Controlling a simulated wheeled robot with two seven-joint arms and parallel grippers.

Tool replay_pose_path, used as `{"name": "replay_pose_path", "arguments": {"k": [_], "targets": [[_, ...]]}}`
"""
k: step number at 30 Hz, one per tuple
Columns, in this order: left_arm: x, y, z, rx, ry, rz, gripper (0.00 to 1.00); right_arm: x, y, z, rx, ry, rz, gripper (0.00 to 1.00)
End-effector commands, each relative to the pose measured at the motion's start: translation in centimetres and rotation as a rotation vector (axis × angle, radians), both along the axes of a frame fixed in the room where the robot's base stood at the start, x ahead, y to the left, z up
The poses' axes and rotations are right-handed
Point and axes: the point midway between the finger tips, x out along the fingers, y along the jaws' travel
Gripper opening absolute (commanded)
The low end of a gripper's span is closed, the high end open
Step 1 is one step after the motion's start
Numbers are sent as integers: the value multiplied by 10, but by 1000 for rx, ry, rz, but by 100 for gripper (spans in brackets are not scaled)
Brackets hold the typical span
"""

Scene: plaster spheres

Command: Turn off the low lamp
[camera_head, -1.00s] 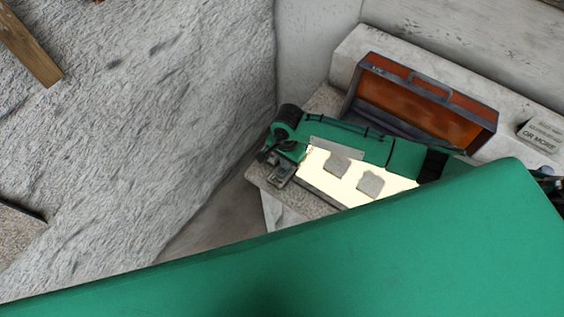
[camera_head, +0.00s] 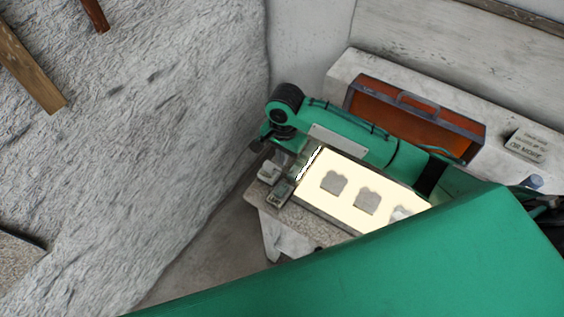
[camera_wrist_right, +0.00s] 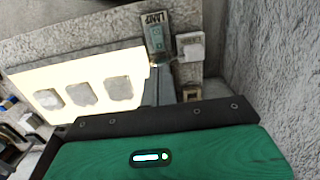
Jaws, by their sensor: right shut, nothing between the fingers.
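The low lamp appears to be a flat glowing panel (camera_head: 348,206), lit creamy white, with grey flat pieces on it; it also glows in the wrist view (camera_wrist_right: 122,68). At its left end in the head view is a small switch plate (camera_head: 281,192), close to the panel; its lettering, seemingly "LAMP", shows in the wrist view (camera_wrist_right: 157,38). My right gripper (camera_wrist_right: 153,76) is shut and empty, its tips just short of the switch plate in that view. In the head view the fingers are hard to make out below my dark wrist joint. My left gripper is out of view.
A small white block (camera_head: 268,172) stands beside the switch plate. An open orange-brown case (camera_head: 395,112) and a lettered sign (camera_head: 527,145) stand behind the panel. A rough grey wall (camera_head: 170,120) is close on the left. My green arm covers the lower right.

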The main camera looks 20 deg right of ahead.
Motion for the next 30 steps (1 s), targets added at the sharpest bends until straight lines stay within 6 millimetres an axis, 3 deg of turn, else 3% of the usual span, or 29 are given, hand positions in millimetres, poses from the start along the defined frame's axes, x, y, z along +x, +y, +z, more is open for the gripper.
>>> {"name": "replay_pose_path", "arguments": {"k": [9,14,21,30], "targets": [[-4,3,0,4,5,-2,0,0,0,-1,3,-1,4,0],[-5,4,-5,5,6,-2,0,-5,-4,-12,44,-22,71,0],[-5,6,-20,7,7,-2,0,-22,-17,-38,173,-158,347,0],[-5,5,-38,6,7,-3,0,-42,-37,-51,245,-430,743,0]]}}
